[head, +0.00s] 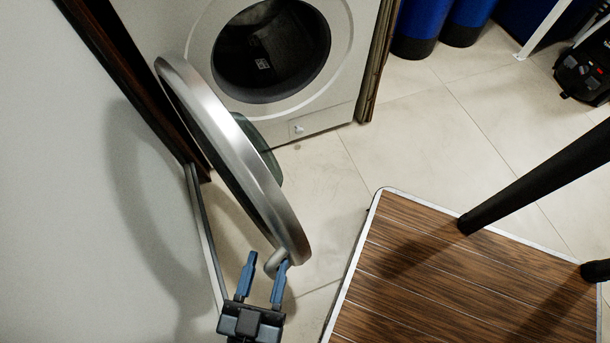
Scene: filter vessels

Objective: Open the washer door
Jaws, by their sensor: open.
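The washer (345,88) is a white front-loader at the top of the head view. Its round door (222,140), with a silver rim, is swung wide open to the left, and the dark drum opening (262,62) is exposed. A grey handle piece (273,263) sticks out at the door's lower edge. My gripper (264,270) is at the bottom, with its two blue fingers spread apart on either side of the handle piece. Whether a finger touches it I cannot tell. The glass bowl of the door is mostly hidden behind the rim.
A white wall (60,200) stands close on the left. A brown slatted platform (440,280) with a pale edge fills the lower right, with dark legs on it. Blue cylinders (422,25) and a black device (582,72) stand at the back right. The tiled floor between is clear.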

